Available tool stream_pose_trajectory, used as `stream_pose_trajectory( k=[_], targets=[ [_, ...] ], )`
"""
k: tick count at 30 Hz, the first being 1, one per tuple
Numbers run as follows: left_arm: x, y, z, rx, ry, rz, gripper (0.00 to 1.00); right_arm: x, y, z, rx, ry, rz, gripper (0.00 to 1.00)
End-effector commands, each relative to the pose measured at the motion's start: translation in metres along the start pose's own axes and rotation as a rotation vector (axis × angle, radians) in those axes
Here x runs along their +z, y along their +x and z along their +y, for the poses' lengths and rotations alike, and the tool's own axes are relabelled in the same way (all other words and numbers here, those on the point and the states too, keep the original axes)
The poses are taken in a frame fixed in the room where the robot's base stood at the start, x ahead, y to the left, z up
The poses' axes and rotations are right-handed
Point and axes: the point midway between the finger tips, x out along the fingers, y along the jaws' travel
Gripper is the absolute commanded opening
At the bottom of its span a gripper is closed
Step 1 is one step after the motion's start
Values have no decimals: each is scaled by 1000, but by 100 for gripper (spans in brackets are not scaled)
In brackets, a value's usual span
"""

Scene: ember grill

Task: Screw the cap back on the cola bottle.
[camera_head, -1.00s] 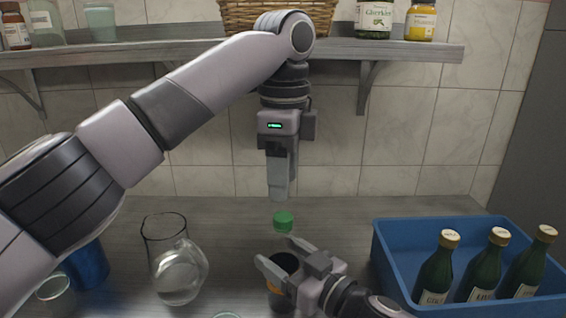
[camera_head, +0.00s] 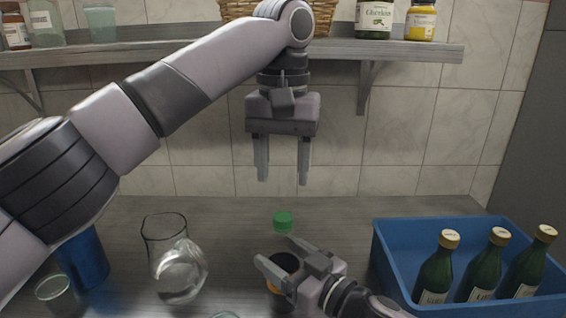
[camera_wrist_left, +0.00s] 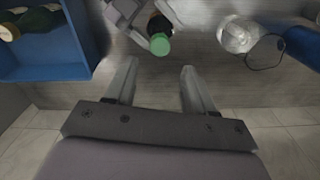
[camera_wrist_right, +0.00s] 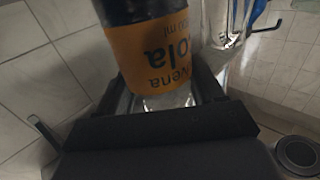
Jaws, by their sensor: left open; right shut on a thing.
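The cola bottle (camera_head: 286,262) stands on the counter, dark with an orange label that reads "ola" in the right wrist view (camera_wrist_right: 157,50). The green cap (camera_head: 284,221) sits at the top of the bottle; whether it is threaded on I cannot tell. It also shows in the left wrist view (camera_wrist_left: 159,45). My right gripper (camera_head: 277,256) is shut on the bottle's body from the front right. My left gripper (camera_head: 283,180) is open and empty, pointing down above the cap, with a clear gap between its fingertips and the cap.
A blue crate (camera_head: 385,262) with several green bottles stands at the right. A glass jug (camera_head: 177,265) and a blue can-like object (camera_head: 84,262) stand at the left. A shelf (camera_head: 420,50) with jars and a basket runs along the wall behind my left arm.

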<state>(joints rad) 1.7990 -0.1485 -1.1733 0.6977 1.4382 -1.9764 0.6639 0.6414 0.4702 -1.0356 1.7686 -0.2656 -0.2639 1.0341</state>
Motion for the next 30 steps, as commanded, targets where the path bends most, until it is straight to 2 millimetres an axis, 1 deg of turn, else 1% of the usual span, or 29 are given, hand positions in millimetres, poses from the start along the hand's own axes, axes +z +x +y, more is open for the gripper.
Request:
stream_pose_trajectory(
  k=[3, 6, 10, 20, 23, 25, 30],
  targets=[
    [0, -1, 0, 0, -113, 1, 54, 0, 0, 0, 0, 0, 0, 0],
    [0, -1, 0, 0, -171, 1, 54, 0, 0, 0, 0, 0, 0, 0],
    [0, -2, 0, 0, -202, 1, 54, 0, 0, 0, 0, 0, 0, 0],
    [0, 0, 0, 0, -202, 1, 54, 0, 0, 0, 0, 0, 0, 0],
    [0, 5, 0, 0, -200, 1, 54, 0, 0, 0, 0, 0, 0, 0],
    [0, 13, -1, 0, -201, -1, 54, 0, 0, 0, 0, 0, 0, 0],
    [0, 39, -1, -1, -202, -1, 54, 0, 0, 0, 0, 0, 0, 0]
  ],
)
